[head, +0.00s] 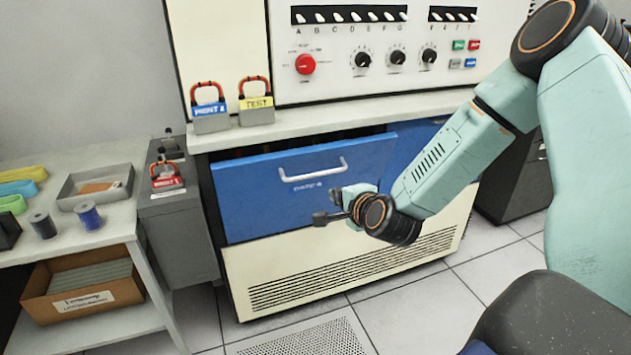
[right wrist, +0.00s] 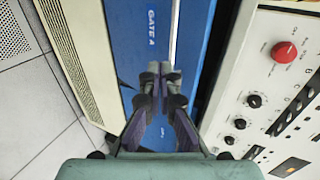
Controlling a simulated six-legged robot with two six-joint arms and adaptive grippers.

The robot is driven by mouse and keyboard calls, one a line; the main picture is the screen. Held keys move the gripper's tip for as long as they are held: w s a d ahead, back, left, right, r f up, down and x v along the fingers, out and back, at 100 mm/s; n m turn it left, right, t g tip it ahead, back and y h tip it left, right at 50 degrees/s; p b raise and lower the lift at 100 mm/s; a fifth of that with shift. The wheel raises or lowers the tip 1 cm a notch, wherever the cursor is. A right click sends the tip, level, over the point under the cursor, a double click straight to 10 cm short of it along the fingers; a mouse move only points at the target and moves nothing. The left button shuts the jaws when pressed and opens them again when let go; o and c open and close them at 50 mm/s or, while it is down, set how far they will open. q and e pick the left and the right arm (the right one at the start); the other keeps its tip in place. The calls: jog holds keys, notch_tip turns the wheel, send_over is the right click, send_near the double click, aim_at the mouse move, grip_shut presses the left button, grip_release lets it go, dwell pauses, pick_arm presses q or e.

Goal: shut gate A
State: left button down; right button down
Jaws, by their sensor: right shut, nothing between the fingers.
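Gate A (head: 255,195) is a blue panel with a white bar handle (head: 313,172) on the front of the cream cabinet. It stands ajar, its top edge out from the cabinet with a dark gap behind. In the right wrist view the gate (right wrist: 130,45) shows its "GATE A" label. My right gripper (head: 328,216) is in front of the gate's lower right part, below the handle. Its fingers (right wrist: 160,74) are shut and empty; whether they touch the panel I cannot tell. My left gripper is not in view.
Another blue panel (head: 408,148) is right of the gate, partly behind my arm. Above is a ledge with padlocks (head: 209,108) and a control panel with a red button (head: 305,64). A side table (head: 120,225) stands left. Tiled floor in front is clear.

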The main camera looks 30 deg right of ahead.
jog(key=r+b+x, duration=0.1)
jog(key=b+x, duration=0.2)
jog(key=x, duration=0.9)
jog(key=shift+w+d+r, duration=0.15)
jog(key=shift+w+r, duration=0.1)
jog(key=shift+w, duration=0.45)
jog(key=shift+w, duration=0.15)
